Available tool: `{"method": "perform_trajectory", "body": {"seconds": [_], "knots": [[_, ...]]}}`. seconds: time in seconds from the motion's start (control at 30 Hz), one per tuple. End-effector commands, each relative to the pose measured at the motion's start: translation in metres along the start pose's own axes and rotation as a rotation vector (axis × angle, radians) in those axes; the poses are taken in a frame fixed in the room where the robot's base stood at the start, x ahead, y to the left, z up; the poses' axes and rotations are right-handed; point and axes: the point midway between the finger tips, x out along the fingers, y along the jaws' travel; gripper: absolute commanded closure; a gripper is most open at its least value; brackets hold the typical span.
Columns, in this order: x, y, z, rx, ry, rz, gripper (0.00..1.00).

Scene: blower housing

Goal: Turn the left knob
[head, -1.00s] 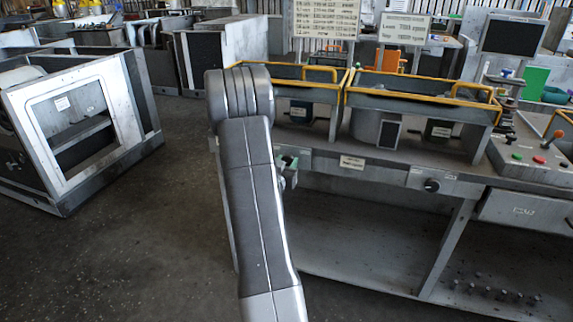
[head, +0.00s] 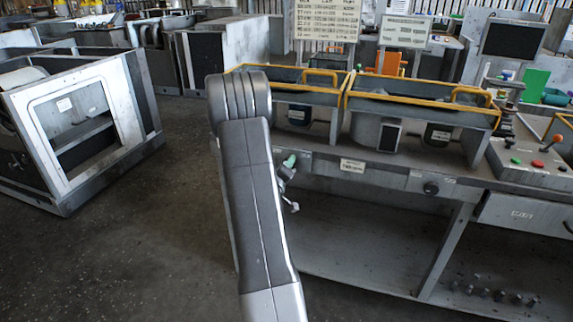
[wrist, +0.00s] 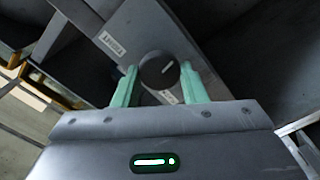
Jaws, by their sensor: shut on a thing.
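The left knob (wrist: 156,73) is a dark round knob with a pale pointer line, on a grey panel in the wrist view. My gripper (wrist: 159,67) has its two green fingers on either side of the knob and is shut on it. In the head view my gripper (head: 289,161) is at the left part of the bench front, mostly behind my arm. The left knob is hidden there. A second dark knob (head: 431,188) sits farther right on the same bench front, with nothing touching it.
The bench has yellow-railed bins (head: 420,89) on top and an open lower shelf (head: 350,245). A control box (head: 535,157) with buttons and an orange-tipped lever stands at right. A grey housing (head: 80,130) stands at left. The floor (head: 150,240) between is clear.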

Motion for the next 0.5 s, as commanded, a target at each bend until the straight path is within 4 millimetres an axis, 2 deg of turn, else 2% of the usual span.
{"method": "perform_trajectory", "body": {"seconds": [0.5], "knots": [[-0.0002,-0.0010,-0.0003,-0.419,0.000,-0.001,0.84]]}}
